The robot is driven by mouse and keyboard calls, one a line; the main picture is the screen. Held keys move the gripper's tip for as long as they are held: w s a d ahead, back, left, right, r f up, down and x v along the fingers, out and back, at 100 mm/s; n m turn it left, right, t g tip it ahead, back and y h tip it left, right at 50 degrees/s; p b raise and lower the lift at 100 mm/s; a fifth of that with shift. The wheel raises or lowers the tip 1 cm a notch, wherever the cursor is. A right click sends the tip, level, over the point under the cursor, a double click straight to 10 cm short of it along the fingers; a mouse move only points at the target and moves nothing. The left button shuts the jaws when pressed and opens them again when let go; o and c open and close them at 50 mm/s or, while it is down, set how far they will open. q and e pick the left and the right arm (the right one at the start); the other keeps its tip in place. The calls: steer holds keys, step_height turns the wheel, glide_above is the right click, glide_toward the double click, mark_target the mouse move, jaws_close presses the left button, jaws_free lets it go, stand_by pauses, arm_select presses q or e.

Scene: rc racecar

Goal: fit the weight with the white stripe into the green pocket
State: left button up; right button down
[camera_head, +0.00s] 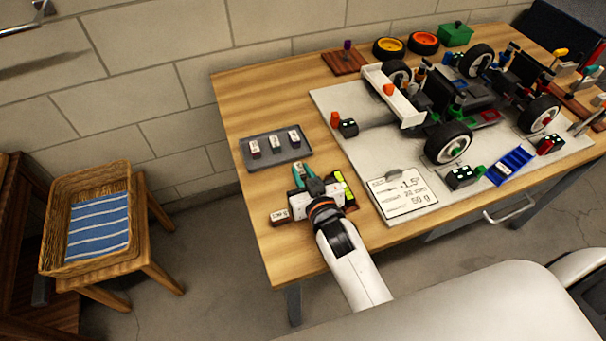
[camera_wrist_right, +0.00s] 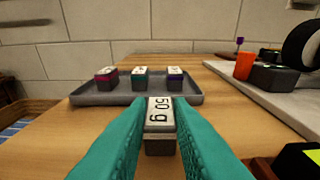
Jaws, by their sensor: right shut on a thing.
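My right gripper (camera_head: 302,172) points at the small grey tray, its teal fingers shut on a dark weight. In the right wrist view the weight (camera_wrist_right: 160,132) sits upright between the fingers (camera_wrist_right: 160,125), with a white "50 g" label on top and a thin pale line on its front. Whether it touches the table is unclear. The weight is hidden in the head view. A green patch (camera_head: 469,119) beside a red one on the car chassis looks like the green pocket; it is small and far to the right. My left gripper is not seen.
The grey tray (camera_head: 250,163) holds three weights with maroon, green and purple bands. A white "50 g" card (camera_head: 403,195) lies right of my gripper. The RC car (camera_head: 448,143) stands on a pale board (camera_head: 375,155).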

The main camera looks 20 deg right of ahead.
steer(key=c, duration=1.3)
jaws_free()
